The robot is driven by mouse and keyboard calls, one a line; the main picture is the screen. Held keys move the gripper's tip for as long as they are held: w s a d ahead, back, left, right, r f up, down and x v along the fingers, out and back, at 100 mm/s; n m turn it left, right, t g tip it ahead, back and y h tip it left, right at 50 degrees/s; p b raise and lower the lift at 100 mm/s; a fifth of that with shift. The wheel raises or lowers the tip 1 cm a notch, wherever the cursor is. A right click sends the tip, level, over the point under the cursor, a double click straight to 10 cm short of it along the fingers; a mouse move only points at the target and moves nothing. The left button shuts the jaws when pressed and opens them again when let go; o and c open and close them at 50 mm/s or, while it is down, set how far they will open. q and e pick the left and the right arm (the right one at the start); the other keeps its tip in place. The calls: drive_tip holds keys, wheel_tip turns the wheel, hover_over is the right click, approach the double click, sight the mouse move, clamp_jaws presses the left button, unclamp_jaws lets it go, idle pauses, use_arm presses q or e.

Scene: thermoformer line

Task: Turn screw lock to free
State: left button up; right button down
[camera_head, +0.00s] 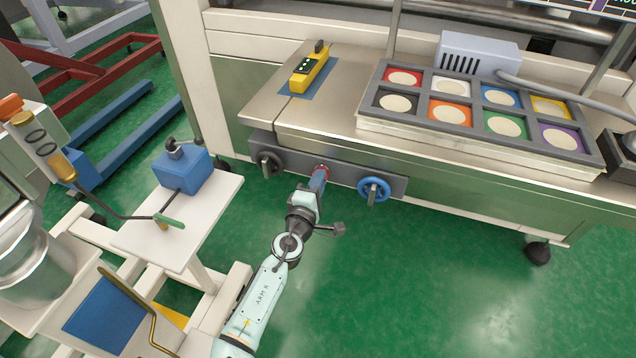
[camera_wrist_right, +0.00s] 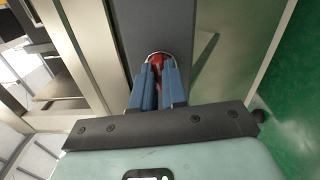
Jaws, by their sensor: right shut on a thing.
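The red screw lock (camera_head: 322,168) sits in the middle of a dark grey bar on the front of the machine, between two handwheels. My right gripper (camera_head: 318,181) reaches up to it from below and is shut on it. In the right wrist view the blue fingers (camera_wrist_right: 158,82) close on both sides of the red lock (camera_wrist_right: 156,59), which is mostly hidden between them. How far the lock is turned cannot be seen. My left gripper is not in view.
A black handwheel (camera_head: 269,164) is left of the lock, a blue handwheel (camera_head: 374,190) right of it. Above are a tray with coloured squares (camera_head: 480,122) and a yellow tool (camera_head: 310,70). A white cart (camera_head: 140,235) stands at left. The green floor in front is clear.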

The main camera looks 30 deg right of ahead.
drive_tip(key=shift+m, duration=0.7)
drive_tip(key=c, duration=1.2)
unclamp_jaws()
drive_tip(key=shift+o, duration=0.2)
